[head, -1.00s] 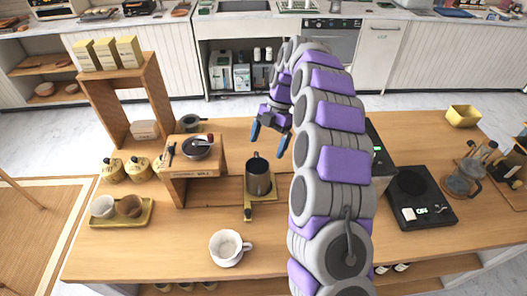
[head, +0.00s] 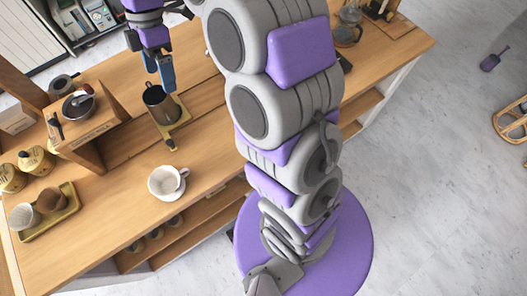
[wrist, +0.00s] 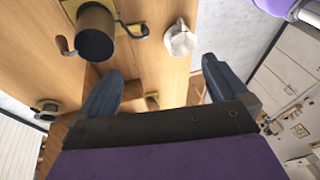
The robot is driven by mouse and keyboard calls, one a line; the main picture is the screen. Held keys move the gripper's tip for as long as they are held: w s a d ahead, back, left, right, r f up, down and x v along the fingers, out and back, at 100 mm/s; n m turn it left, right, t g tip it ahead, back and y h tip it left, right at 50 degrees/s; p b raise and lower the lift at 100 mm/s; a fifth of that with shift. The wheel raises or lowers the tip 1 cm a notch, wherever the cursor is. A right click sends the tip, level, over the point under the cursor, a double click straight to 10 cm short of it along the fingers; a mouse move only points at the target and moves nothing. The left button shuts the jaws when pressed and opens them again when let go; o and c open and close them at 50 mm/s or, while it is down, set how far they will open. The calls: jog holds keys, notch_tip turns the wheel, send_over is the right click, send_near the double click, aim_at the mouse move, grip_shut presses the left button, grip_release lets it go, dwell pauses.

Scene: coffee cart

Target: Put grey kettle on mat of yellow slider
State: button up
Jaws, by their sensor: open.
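The grey kettle (head: 160,103), a dark metal pitcher-like vessel, stands upright and appears to rest on the mat of the yellow slider (head: 180,122) in the head view. The slider's handle end points toward the front of the table. My gripper (head: 160,70) is open and empty, just behind and above the kettle in the head view. The fingers (wrist: 162,88) are apart in the wrist view, with nothing between them. The kettle's base is partly hidden.
A white cup (head: 167,182) stands in front of the slider. A wooden stand with a dark bowl (head: 78,106) is to the left. A yellow tray (head: 52,212) holds two cups, near yellow canisters (head: 36,160). A glass pot (head: 347,30) is at the back right.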

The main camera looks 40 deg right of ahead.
jog(key=s+d+f+m+h, duration=0.1)
jog(key=s+d+m, duration=0.1)
jog(key=s+m, duration=0.4)
jog(key=s+d+f+m+h, duration=0.1)
jog(key=s+d+m, duration=0.2)
jog(key=s, duration=1.1)
jog(key=s+d+f+m+t, duration=0.1)
jog(key=s+d+m, duration=0.2)
jog(key=s+m, duration=0.6)
jog(key=shift+s+f+m+h, duration=0.3)
jog(key=shift+s+m+h, duration=0.1)
